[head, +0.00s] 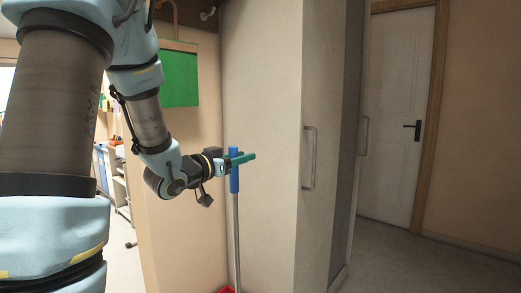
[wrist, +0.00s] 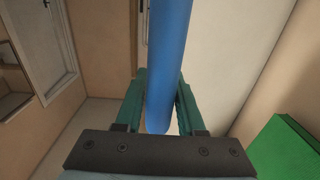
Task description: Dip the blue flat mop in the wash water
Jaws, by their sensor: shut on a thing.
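My gripper (head: 240,160) has green fingers and is shut around the blue grip at the top of the mop handle (head: 234,181). Below the grip, a thin grey pole runs down, close to upright, beside the pale cabinet. The handle also shows in the wrist view (wrist: 170,55), between the two green fingers of my gripper (wrist: 160,95). The mop's flat head is not clearly visible. A red thing (head: 227,290) shows at the bottom edge by the pole's foot; I cannot tell what it is. No wash water is visible.
A tall pale cabinet (head: 262,120) with a metal handle (head: 309,158) stands just right of the pole. A green panel (head: 178,79) hangs on the left wall. A white door (head: 398,110) is at the back right. The floor (head: 420,258) before it is clear.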

